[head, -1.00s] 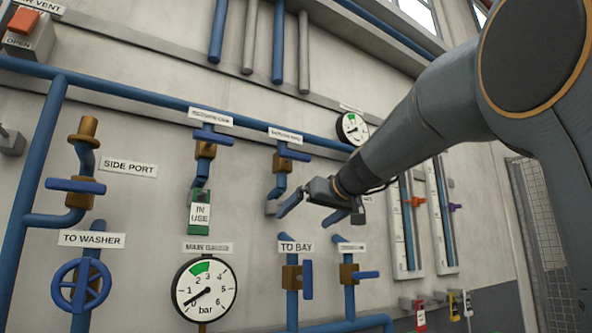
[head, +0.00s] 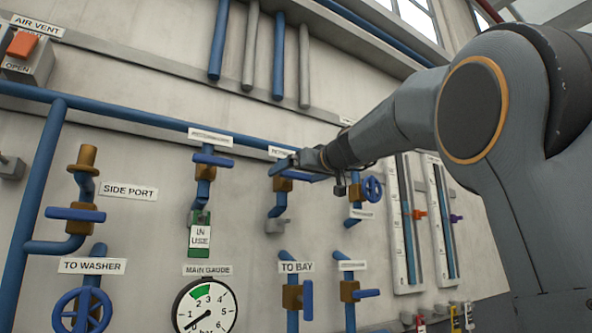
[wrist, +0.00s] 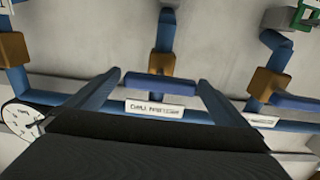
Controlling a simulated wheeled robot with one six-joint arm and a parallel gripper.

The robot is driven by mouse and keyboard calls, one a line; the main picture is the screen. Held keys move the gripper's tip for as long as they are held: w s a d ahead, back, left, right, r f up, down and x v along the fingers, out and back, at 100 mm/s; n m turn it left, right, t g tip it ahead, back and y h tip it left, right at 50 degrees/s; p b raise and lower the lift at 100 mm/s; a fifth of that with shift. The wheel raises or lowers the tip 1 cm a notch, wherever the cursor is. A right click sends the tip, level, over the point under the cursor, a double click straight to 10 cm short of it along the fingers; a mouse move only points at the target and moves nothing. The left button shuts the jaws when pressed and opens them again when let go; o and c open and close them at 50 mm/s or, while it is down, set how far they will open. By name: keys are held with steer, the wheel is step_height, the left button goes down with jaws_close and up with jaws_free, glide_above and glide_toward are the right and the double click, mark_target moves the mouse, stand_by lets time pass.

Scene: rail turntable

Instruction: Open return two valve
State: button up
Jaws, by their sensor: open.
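The valve under the partly hidden label starting "RET" (head: 283,152) has a brass body (head: 283,185) and a blue lever lying across its pipe. My gripper (head: 296,164) is at this lever and covers part of it. In the wrist view the picture is upside down: the blue lever (wrist: 158,86) lies between the two spread fingers of my open gripper (wrist: 160,88), with its brass body (wrist: 160,64) behind. I cannot tell whether a finger touches the lever. The label (wrist: 155,111) is too blurred to read surely.
To the left is a similar valve with a crosswise blue lever (head: 213,159) and a green "IN USE" tag (head: 200,235) below. A round gauge (wrist: 22,118) is beside the fingers in the wrist view. A blue handwheel (head: 372,189) is right of the valve. Lower valves sit below.

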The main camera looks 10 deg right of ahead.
steer(key=shift+w+a, duration=0.1)
steer(key=shift+w, duration=0.1)
steer(key=c, duration=1)
steer(key=shift+c, duration=0.2)
